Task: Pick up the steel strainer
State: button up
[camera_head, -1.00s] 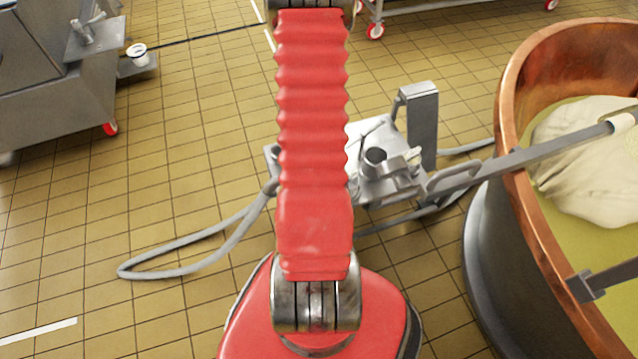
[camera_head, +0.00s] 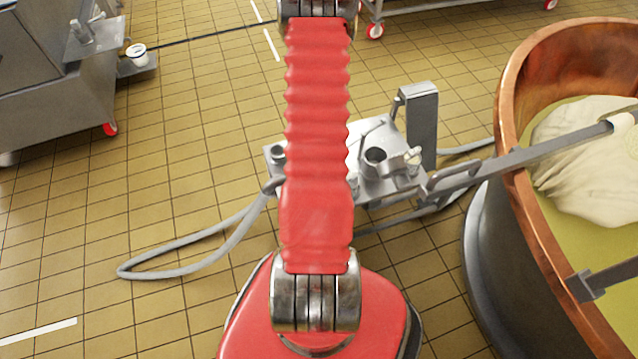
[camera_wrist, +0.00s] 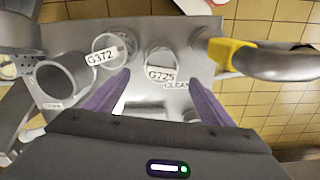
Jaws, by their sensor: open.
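My gripper (camera_wrist: 160,78) is open in the wrist view, with two purple fingers apart over a steel tabletop and nothing between them. A steel piece with small holes (camera_wrist: 9,68), which may be the steel strainer, is cut off at the left edge of the wrist view, left of my gripper. I cannot tell its full shape. In the head view my red arm hides part of the steel cart (camera_head: 398,196), and my gripper is out of sight.
Round containers labelled G372 (camera_wrist: 112,48) and G725 (camera_wrist: 160,62) stand beyond the fingers. An open steel cylinder (camera_wrist: 65,75) stands left. A yellow-collared pipe (camera_wrist: 232,52) is at right. A copper vat (camera_head: 545,235) stands right of the cart; a hose (camera_head: 190,268) loops on the floor.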

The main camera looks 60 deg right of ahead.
jog(key=shift+f, duration=2.1)
jog(key=shift+f, duration=0.15)
jog(key=shift+w+f, duration=0.15)
jog(key=shift+f, duration=2.35)
jog(key=shift+c, duration=0.4)
jog(key=c, duration=1.2)
